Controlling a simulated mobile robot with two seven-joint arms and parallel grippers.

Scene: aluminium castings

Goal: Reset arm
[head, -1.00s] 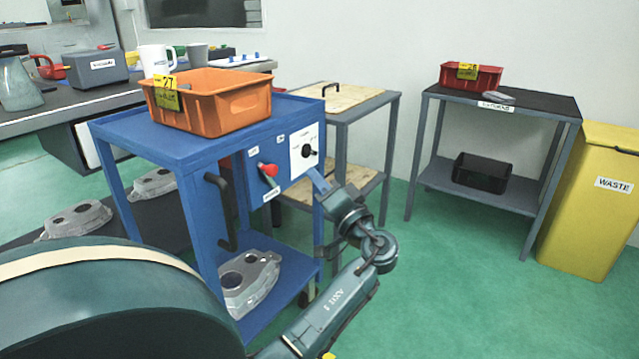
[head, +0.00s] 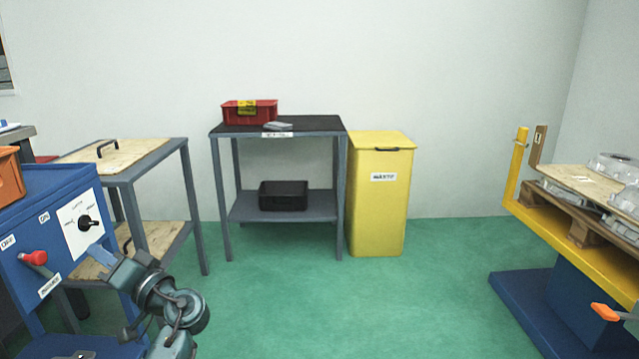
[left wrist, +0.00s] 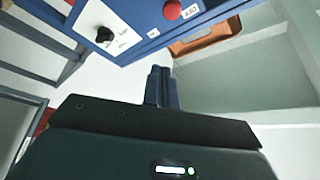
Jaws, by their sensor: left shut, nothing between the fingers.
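My left gripper (head: 98,256) is in front of the blue cart, just below and right of its control panel. It is shut and empty; in the left wrist view its fingers (left wrist: 162,85) are together. The panel has a black rotary knob (head: 86,223) on a white plate and a red-knobbed lever (head: 35,258). In the left wrist view the black knob (left wrist: 104,35) and red knob (left wrist: 173,9) are beyond the fingertips, with a visible gap. My right gripper is not in view.
The blue cart (head: 40,182) carries an orange bin (head: 9,178). A wood-topped table (head: 160,150) stands beside it. A grey stand with a red bin (head: 249,112), a yellow waste bin (head: 378,200) and a yellow lift (head: 560,222) with castings stand further right. The green floor between is clear.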

